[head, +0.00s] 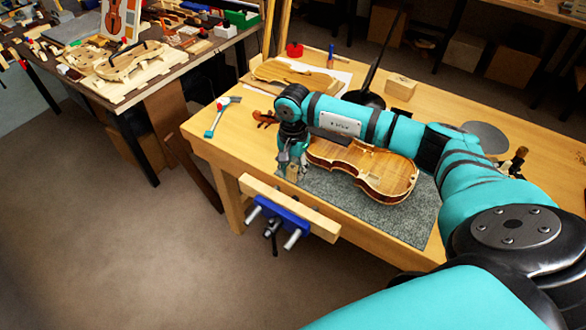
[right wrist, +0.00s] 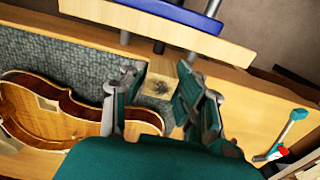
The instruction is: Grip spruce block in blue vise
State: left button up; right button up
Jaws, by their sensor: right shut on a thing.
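The pale spruce block (head: 292,173) is in my right gripper (head: 291,158), over the near bench edge. In the right wrist view, the block (right wrist: 158,84) sits between the two fingers of the gripper (right wrist: 160,82), one on each side. The blue vise (head: 283,214) is on the bench front, below and in front of the gripper in the head view. Its blue part (right wrist: 180,12) and long wooden jaw (right wrist: 150,26) show at the top of the right wrist view, beyond the block. The block is apart from the wooden jaw. My left gripper is out of view.
A violin body (head: 365,168) lies on a grey mat (head: 330,199) right beside the gripper. Another pale wooden block (head: 400,87) stands farther back. The floor before the vise is clear.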

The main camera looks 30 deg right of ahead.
jog(key=b, duration=0.5)
send_over(293, 187)
jog(key=s+a, duration=0.1)
jog(key=s, duration=0.1)
jog(key=shift+w+a+f, duration=0.1)
jog(key=shift+w+f, duration=0.05)
jog(key=shift+f, duration=2.8)
jog(key=shift+b, duration=0.45)
jog(key=shift+f, duration=0.15)
jog(key=shift+f+b, duration=0.35)
jog(key=shift+b, duration=0.1)
jog(key=shift+f+b, duration=0.85)
jog(key=shift+f, duration=0.05)
jog(key=shift+r, duration=0.2)
jog(key=shift+r+p, duration=0.7)
jog(key=shift+r, duration=0.2)
